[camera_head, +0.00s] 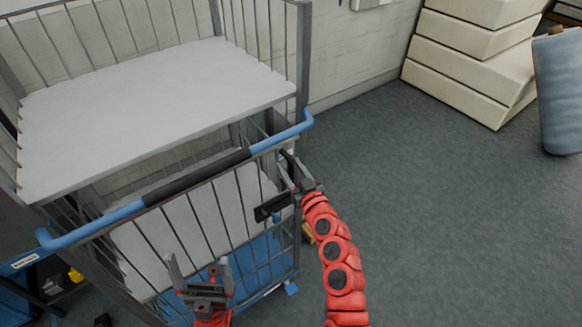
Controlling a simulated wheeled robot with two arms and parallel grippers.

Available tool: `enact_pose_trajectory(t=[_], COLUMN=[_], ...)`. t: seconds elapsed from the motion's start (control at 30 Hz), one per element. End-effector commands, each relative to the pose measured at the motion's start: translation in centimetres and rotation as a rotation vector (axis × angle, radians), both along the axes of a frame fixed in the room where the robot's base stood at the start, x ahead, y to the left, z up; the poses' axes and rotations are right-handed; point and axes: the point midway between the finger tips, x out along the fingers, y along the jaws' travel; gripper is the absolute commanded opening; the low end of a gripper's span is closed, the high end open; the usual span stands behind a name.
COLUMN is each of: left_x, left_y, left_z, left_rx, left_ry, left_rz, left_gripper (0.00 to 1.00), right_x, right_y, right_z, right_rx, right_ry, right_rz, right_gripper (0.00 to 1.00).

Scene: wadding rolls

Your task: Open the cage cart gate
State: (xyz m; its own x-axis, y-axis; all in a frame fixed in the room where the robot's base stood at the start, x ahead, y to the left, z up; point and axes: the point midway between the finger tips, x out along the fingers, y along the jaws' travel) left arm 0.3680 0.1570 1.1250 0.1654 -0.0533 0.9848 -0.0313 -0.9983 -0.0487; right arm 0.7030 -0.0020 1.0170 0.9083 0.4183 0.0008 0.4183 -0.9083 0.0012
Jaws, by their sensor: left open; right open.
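The cage cart (303,50) stands at the left, a grey wire frame with white shelves. Its front gate (207,212) is a barred panel across the lower front and looks closed. A blue bar with a black middle grip (198,176) runs along the gate's top. My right gripper (288,163) is open at the gate's upper right end, by a dark curved part; I cannot tell if they touch. A black block (272,208) sits just below it. My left gripper (198,266) is open and empty in front of the gate's lower part, fingers pointing up.
Stacked cream blocks (470,60) stand against the wall at the back right. A blue-grey roll (560,92) stands upright at the far right. The grey floor (430,200) right of the cart is clear.

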Motion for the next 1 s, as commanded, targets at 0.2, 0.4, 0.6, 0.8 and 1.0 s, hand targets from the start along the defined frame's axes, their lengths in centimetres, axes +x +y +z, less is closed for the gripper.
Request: enact_pose_trajectory(t=[0.2,0.4,0.6,0.8,1.0], left_x=[0.0,0.0,0.0,0.0,0.0], left_y=[0.0,0.0,0.0,0.0,0.0], left_z=[-0.02,-0.02,-0.01,-0.01,-0.01], left_rx=[0.0,0.0,0.0,0.0,0.0], left_ry=[0.0,0.0,0.0,0.0,0.0], left_rz=[0.0,0.0,0.0,0.0,0.0], left_gripper=[1.0,1.0,1.0,1.0,1.0], right_x=[-0.03,-0.04,-0.05,-0.05,-0.05], right_y=[-0.01,-0.02,-0.02,-0.02,-0.02], right_z=[-0.06,-0.07,-0.08,-0.09,-0.09], right_rx=[0.0,0.0,0.0,0.0,0.0], right_ry=[0.001,0.001,0.001,0.001,0.001], right_rz=[0.0,0.0,0.0,0.0,0.0], right_gripper=[0.37,0.01,0.0,0.0,0.0])
